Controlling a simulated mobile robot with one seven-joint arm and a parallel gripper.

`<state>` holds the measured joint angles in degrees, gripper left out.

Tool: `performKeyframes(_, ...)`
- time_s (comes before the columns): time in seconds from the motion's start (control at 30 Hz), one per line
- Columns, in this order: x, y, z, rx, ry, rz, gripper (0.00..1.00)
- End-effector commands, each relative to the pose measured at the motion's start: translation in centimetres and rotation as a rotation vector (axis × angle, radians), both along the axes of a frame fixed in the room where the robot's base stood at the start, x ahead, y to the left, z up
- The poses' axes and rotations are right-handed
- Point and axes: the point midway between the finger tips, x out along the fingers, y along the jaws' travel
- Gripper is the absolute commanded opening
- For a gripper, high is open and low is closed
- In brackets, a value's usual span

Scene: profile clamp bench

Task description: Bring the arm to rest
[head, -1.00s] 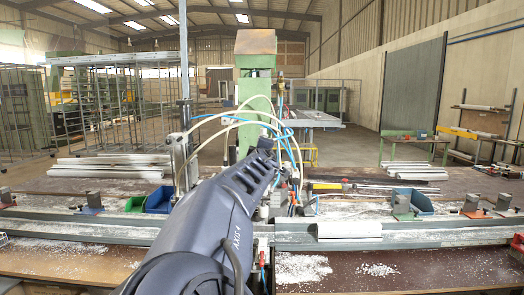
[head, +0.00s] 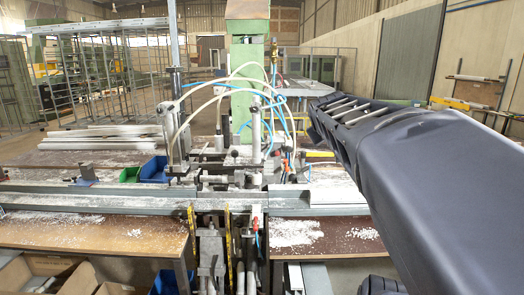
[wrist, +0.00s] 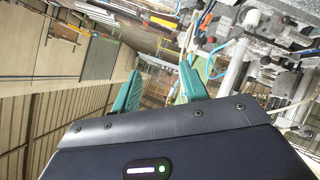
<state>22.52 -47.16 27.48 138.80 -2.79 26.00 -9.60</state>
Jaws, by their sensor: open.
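My gripper (wrist: 160,92) shows in the wrist view with its two teal fingers apart and nothing between them. The wrist view is tilted, with the bench machinery at its upper right and the hall wall and roof at its left and bottom. In the head view my arm fills the right side, raised over the right part of the bench. The gripper itself cannot be made out there.
A clamp machine with a green column (head: 247,85), hoses and cylinders stands mid-bench. A steel rail (head: 90,199) runs along the bench. A blue bin (head: 154,170) and white profiles (head: 115,136) lie to the left. White shavings (head: 292,232) litter the front boards.

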Motion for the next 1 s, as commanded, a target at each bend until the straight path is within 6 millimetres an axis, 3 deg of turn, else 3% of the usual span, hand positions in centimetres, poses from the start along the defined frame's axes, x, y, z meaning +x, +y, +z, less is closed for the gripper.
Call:
performKeyframes(0.2,-3.8,-4.5,-4.8,0.219,0.205,-0.086,0.44)
performKeyframes(0.5,-8.6,-7.8,-10.8,0.448,0.492,-0.179,0.44)
performKeyframes(0.7,-10.0,-8.4,-12.4,0.501,0.578,-0.203,0.44)
performKeyframes(1.0,-10.1,-8.5,-12.5,0.504,0.583,-0.206,0.44)
